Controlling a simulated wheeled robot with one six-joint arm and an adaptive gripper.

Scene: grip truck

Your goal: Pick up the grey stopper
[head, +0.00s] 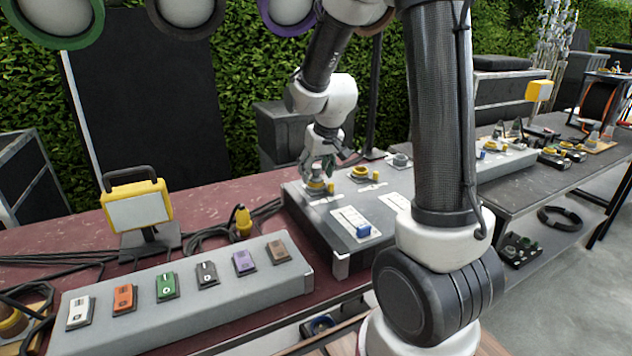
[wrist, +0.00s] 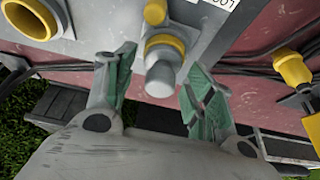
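A grey stopper (wrist: 161,74) sits in a yellow ring (wrist: 165,44) on the grey box (head: 328,222). In the wrist view it is between my two green-padded fingers. My gripper (wrist: 160,68) is open, with a gap visible on both sides of the stopper.
Another yellow ring (head: 361,173) and a grey round piece (head: 400,160) are further right on the box. A small yellow plug (head: 331,187) stands close beside the stopper. A yellow work lamp (head: 138,207) and a switch panel (head: 190,300) are at left.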

